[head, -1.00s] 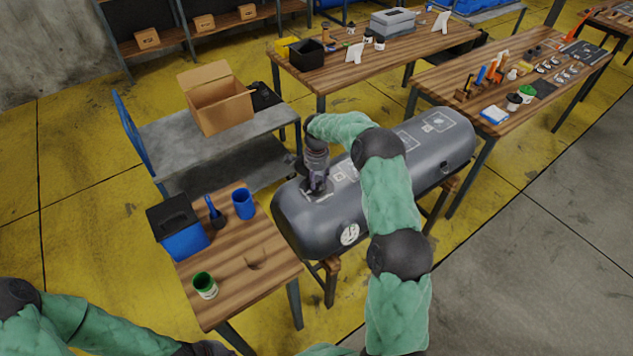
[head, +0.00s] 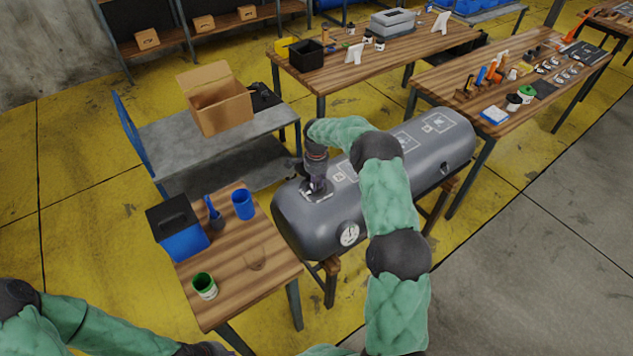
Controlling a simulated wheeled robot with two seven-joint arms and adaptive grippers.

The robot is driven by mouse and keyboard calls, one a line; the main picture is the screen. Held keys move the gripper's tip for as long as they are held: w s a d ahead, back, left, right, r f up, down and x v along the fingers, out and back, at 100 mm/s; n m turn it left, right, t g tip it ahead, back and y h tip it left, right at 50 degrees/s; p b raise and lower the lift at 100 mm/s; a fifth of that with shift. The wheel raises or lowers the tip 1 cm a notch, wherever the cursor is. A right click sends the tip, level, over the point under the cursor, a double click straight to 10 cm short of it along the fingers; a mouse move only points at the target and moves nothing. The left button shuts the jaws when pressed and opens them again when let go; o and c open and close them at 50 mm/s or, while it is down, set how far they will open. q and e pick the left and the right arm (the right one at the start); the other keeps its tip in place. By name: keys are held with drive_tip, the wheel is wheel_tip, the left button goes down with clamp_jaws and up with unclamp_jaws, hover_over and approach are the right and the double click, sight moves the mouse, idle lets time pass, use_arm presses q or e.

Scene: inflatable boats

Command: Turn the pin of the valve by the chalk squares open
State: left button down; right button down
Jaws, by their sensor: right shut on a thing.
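A grey inflatable tube (head: 322,228) lies on a wooden trestle in the middle of the head view. Chalk squares (head: 437,124) are drawn along its top, running to the far right end. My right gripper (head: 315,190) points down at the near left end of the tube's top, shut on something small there. The valve and its pin are hidden under the gripper, so I cannot tell how the pin is turned. My left arm shows at the lower left; its gripper is not in view.
A small wooden table (head: 240,280) at the front left holds a blue box with a black lid (head: 180,235), a blue cup (head: 243,204) and a green can (head: 204,286). A grey cart (head: 170,142) with an open carton (head: 217,105) stands behind. Tool tables stand at the back.

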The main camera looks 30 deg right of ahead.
drive_tip(key=n, duration=0.4)
drive_tip(key=shift+d+n+b, duration=0.1)
drive_tip(key=shift+n+b, duration=0.25)
drive_tip(key=shift+n, duration=0.05)
drive_tip(key=n, duration=0.4)
drive_tip(key=shift+d+n, duration=0.1)
drive_tip(key=shift+n, duration=0.2)
drive_tip(key=n, duration=0.4)
drive_tip(key=shift+d, duration=0.1)
drive_tip(key=shift+w+n, duration=0.1)
drive_tip(key=shift+n, duration=2)
drive_tip(key=shift+d+n, duration=0.1)
drive_tip(key=shift+n, duration=0.2)
drive_tip(key=c, duration=1.1)
unclamp_jaws()
drive_tip(key=shift+c, duration=0.2)
